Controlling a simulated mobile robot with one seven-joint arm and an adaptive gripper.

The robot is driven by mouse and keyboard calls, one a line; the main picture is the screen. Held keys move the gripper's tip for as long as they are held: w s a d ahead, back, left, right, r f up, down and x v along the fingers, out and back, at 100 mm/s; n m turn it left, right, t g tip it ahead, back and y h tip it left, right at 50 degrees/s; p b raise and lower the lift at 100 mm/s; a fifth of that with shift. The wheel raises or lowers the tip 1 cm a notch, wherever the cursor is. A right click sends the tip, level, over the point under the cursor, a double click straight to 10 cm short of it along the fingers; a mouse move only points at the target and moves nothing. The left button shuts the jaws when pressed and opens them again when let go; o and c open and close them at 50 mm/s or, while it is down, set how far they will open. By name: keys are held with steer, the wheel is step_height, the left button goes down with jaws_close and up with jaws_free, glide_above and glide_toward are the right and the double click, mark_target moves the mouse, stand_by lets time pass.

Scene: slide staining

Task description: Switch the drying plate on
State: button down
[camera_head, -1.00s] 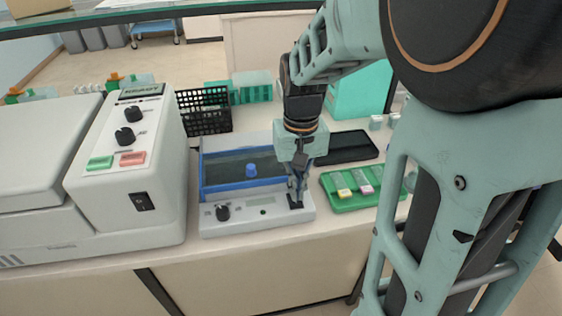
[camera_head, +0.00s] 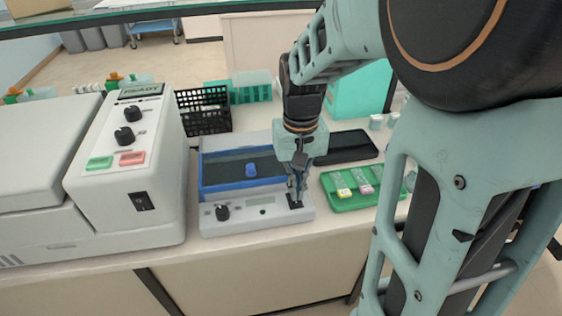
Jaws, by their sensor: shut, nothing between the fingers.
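The white device with a blue-rimmed dark basin (camera_head: 222,172), which I take for the drying plate, stands on the bench at the picture's middle. Its sloped front panel (camera_head: 240,226) carries a black knob (camera_head: 222,212) on the left and a small display (camera_head: 264,212) further right. A black rocker switch (camera_head: 294,203) sits at the panel's right end. My gripper (camera_head: 296,202) points down there, shut and empty, with its fingertips at the switch. The fingers partly cover the switch, so I cannot tell its position or whether they press it. The display shows no readable text.
A large grey machine (camera_head: 145,225) with knobs and buttons stands close on the left. A green tray (camera_head: 345,204) with slides lies just to the right. A black rack (camera_head: 204,110) and a dark flat plate (camera_head: 345,146) are behind. A small blue piece (camera_head: 251,170) sits in the basin.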

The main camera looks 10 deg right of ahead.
steer(key=shift+f+b, duration=0.8)
steer(key=shift+f, duration=0.3)
stand_by(0.4)
steer(key=shift+r, duration=0.15)
step_height(320, 180, up, 7)
steer(key=p, duration=0.6)
stand_by(0.4)
